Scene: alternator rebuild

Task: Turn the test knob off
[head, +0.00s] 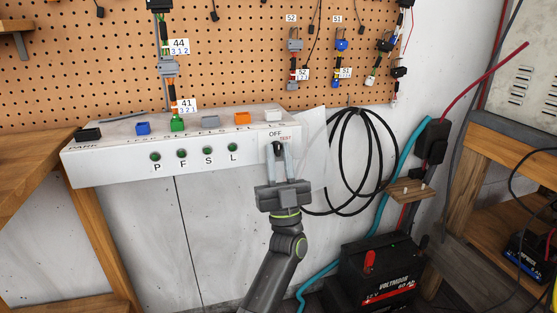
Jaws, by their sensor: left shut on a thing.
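The white test box (110,171) juts from the wall below the pegboard. Its black test knob (278,147) is at the right end of the front face, under the label OFF, with a smaller red TEST mark to its upper right. My left gripper (279,156) reaches up from below, with its two fingers at either side of the knob, shut on it. The fingers hide part of the knob, and I cannot tell its exact pointer direction. My right gripper is not in view.
Dark green lamps (182,153) marked P, F, S, L line the box front. Coloured connectors (178,125) sit on top. A black cable coil (352,160) hangs to the right. A battery (378,280) stands at the lower right. A wooden bench (30,165) is at the left.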

